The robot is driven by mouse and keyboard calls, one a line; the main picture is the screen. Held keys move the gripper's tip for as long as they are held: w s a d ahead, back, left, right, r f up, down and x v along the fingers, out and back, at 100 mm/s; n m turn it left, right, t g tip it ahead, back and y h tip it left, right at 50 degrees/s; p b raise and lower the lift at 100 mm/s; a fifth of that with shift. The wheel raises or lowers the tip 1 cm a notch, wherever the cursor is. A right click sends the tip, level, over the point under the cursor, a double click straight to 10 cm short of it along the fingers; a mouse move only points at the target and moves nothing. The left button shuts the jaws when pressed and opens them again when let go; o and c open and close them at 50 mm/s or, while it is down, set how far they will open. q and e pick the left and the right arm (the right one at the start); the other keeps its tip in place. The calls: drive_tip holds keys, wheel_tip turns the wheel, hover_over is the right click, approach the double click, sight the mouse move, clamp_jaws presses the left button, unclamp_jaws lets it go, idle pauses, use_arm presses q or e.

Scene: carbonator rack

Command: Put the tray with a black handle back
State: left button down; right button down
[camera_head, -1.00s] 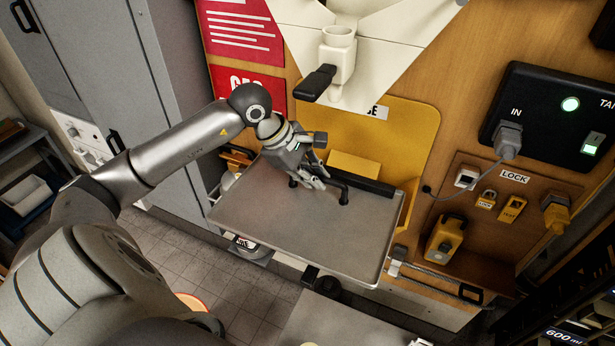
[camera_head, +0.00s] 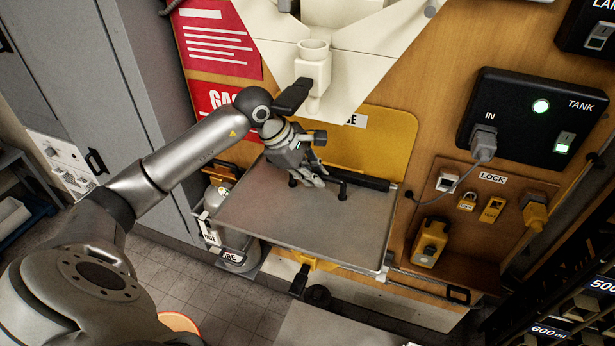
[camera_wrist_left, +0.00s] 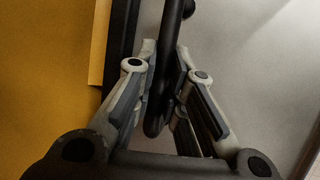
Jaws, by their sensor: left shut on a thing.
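The grey metal tray (camera_head: 290,225) has a black handle (camera_head: 342,190) standing on its surface near the back. It lies roughly flat in front of the yellow back panel (camera_head: 375,135), and a black bar runs along its back edge. My left gripper (camera_head: 318,180) is shut on the handle. In the left wrist view, the black handle (camera_wrist_left: 158,105) passes between my left fingers (camera_wrist_left: 160,80). The tray's underside is hidden, so I cannot tell whether it rests on its support. My right gripper is not in view.
A yellow bracket (camera_head: 316,262) shows below the tray's front edge. A white machine with a spout (camera_head: 312,70) hangs above. A gas cylinder (camera_head: 240,255) stands at lower left. The lock board (camera_head: 470,225) and black tank box (camera_head: 530,120) are on the right.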

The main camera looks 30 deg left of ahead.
use_arm(q)
drive_tip(key=shift+w+d+r, duration=0.1)
drive_tip(key=shift+w+d, duration=0.05)
drive_tip(key=shift+w, duration=0.85)
drive_tip(key=shift+w+d, duration=0.15)
drive_tip(key=shift+w, duration=0.8)
drive_tip(key=shift+f+b, duration=0.8)
